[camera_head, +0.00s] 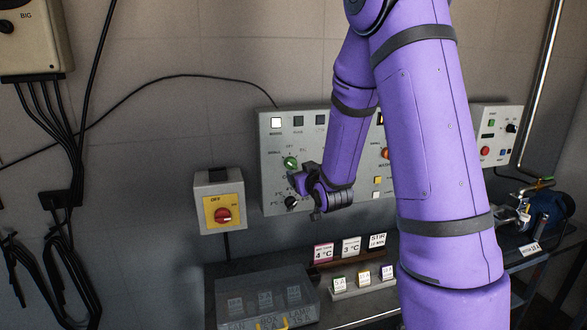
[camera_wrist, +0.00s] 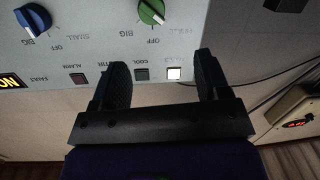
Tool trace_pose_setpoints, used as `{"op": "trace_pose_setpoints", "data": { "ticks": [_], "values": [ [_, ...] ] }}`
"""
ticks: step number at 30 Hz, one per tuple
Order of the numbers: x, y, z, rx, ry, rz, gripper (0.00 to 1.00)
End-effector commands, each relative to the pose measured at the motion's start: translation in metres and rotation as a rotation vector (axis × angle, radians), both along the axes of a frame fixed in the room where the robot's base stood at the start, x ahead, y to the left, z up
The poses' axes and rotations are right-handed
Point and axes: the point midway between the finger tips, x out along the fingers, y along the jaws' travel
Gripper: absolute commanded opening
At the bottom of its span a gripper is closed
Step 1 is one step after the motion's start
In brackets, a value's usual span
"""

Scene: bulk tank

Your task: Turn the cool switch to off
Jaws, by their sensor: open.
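The grey control panel (camera_head: 270,147) is on the wall. A green knob (camera_head: 290,162) on its left side also shows in the wrist view (camera_wrist: 151,12), with a pale slanted stripe and an "OFF" label beside it. I cannot read which knob is labelled as the cool switch; a small dark lamp marked "COOL" (camera_wrist: 141,74) shows between my fingers. My gripper (camera_head: 307,196) is open and empty in front of the panel, below and right of the green knob. In the wrist view my gripper (camera_wrist: 162,62) has its fingers apart, with the green knob beyond the tips.
A black knob (camera_head: 292,202) is close to my gripper. A blue knob (camera_wrist: 33,18) and a lit white lamp (camera_wrist: 173,73) show in the wrist view. Small cards (camera_head: 350,247) stand on the bench below.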

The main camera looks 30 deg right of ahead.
Motion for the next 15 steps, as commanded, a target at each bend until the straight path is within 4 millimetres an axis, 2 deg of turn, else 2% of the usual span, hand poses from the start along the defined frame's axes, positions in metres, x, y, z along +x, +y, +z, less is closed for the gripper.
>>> {"op": "trace_pose_setpoints", "data": {
  "ticks": [1,6,11,15],
  "values": [
    [0.002,-0.005,-0.01,-0.01,-0.019,-0.002,0.69],
    [0.004,-0.013,-0.023,-0.04,-0.088,-0.001,0.69],
    [0.008,-0.016,-0.025,-0.049,-0.112,0.001,0.69],
    [0.021,-0.019,-0.025,-0.049,-0.111,0.002,0.69]
  ]
}}
